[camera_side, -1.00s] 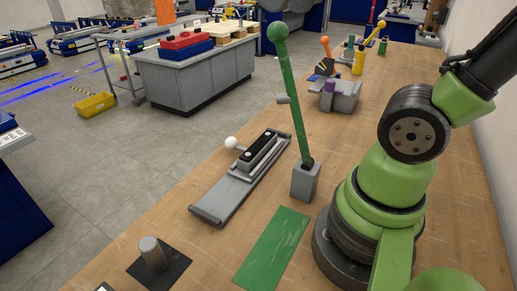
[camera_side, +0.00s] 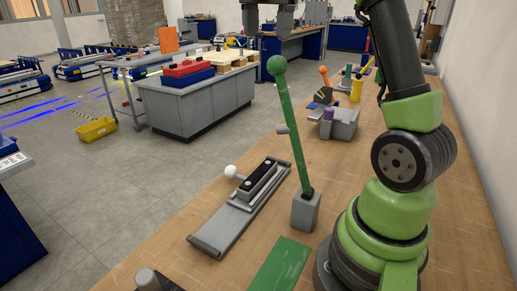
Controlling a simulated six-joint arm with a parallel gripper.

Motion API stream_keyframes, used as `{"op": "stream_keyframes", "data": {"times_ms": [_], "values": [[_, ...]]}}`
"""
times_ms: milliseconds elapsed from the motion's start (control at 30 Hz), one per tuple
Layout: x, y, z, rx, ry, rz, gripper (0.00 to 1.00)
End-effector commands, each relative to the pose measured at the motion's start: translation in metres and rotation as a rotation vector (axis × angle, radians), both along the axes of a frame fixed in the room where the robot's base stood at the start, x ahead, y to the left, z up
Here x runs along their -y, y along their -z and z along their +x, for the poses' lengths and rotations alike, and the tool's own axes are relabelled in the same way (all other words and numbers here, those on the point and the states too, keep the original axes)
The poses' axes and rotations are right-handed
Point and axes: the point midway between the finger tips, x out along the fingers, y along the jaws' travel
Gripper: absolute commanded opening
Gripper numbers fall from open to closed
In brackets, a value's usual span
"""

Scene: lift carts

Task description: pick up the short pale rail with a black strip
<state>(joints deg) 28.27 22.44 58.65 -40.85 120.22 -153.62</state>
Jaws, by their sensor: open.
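A short pale grey rail with a black strip (camera_side: 261,181) along its top lies on the far end of a longer flat grey rail (camera_side: 222,228) on the wooden bench. A white ball knob (camera_side: 231,171) sticks out at its left side. My gripper (camera_side: 267,28) shows at the top edge of the picture, pointing down, with its fingers apart and nothing seen between them. It appears well above the bench and clear of the rail. Its upper part is cut off by the frame.
A tall green lever (camera_side: 294,130) on a grey block stands just right of the rail. A grey block with a purple cylinder (camera_side: 329,115) stands farther back.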

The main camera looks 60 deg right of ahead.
Motion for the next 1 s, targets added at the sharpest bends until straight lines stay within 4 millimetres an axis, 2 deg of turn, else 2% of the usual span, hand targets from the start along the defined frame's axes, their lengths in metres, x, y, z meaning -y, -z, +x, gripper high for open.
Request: {"op": "stream_keyframes", "data": {"times_ms": [133, 367, 567, 767, 800, 900, 1000], "values": [[0.014, 0.008, 0.004, -0.029, -0.092, 0.011, 0.68], [0.013, 0.034, 0.003, -0.032, -0.100, 0.011, 0.68], [0.012, 0.067, 0.003, -0.031, -0.099, 0.012, 0.68], [0.011, 0.126, 0.001, -0.036, -0.096, 0.018, 0.68], [0.011, 0.144, 0.001, -0.040, -0.097, 0.019, 0.68], [0.011, 0.183, 0.001, -0.040, -0.094, 0.020, 0.68], [0.012, 0.212, 0.002, -0.036, -0.095, 0.017, 0.68]]}}
